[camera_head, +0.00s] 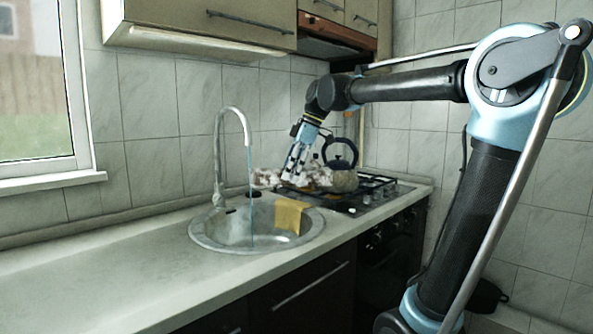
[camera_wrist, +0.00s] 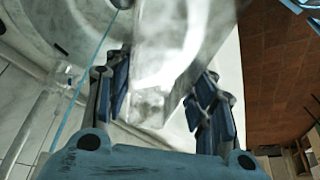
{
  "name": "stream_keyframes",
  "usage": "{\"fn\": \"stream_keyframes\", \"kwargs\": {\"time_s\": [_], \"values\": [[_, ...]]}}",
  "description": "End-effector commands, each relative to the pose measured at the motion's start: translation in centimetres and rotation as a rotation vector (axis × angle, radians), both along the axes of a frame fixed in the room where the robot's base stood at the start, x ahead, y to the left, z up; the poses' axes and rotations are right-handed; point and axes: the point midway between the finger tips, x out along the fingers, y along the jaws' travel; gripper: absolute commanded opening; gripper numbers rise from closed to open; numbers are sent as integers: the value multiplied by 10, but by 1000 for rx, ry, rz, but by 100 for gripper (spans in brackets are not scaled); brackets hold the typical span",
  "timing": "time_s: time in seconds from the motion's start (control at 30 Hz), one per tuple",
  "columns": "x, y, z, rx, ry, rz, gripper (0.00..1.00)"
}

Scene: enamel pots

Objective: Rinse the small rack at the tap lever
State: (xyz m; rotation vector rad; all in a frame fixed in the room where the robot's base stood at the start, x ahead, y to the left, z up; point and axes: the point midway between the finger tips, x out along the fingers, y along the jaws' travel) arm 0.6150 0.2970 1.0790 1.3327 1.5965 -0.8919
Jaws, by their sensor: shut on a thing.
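My gripper (camera_head: 296,164) reaches down over the hob side of the sink. In the wrist view its two fingers (camera_wrist: 160,108) are closed on both sides of a pale, mottled grey-white thing, probably the small rack (camera_wrist: 165,75). In the head view, a mottled whitish thing (camera_head: 265,178) extends left from the fingers toward the water; its full shape is unclear. The curved metal tap (camera_head: 218,150) stands behind the sink. A thin blue water stream (camera_head: 251,195) falls from its spout and also shows in the wrist view (camera_wrist: 86,88). The tap lever is too small to make out surely.
On the hob (camera_head: 385,187) behind my gripper stand a dark kettle (camera_head: 341,150) and a grey, rounded thing (camera_head: 344,181). The counter (camera_head: 90,270) at left is clear.

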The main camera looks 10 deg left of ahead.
Motion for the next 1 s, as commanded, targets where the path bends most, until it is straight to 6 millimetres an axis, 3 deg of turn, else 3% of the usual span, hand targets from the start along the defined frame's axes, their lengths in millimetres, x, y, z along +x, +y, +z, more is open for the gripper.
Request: {"fn": "stream_keyframes", "kwargs": {"time_s": [0.57,1.0], "values": [[5,-8,0,0,0,-14,23],[30,8,-6,0,0,-14,23]]}}
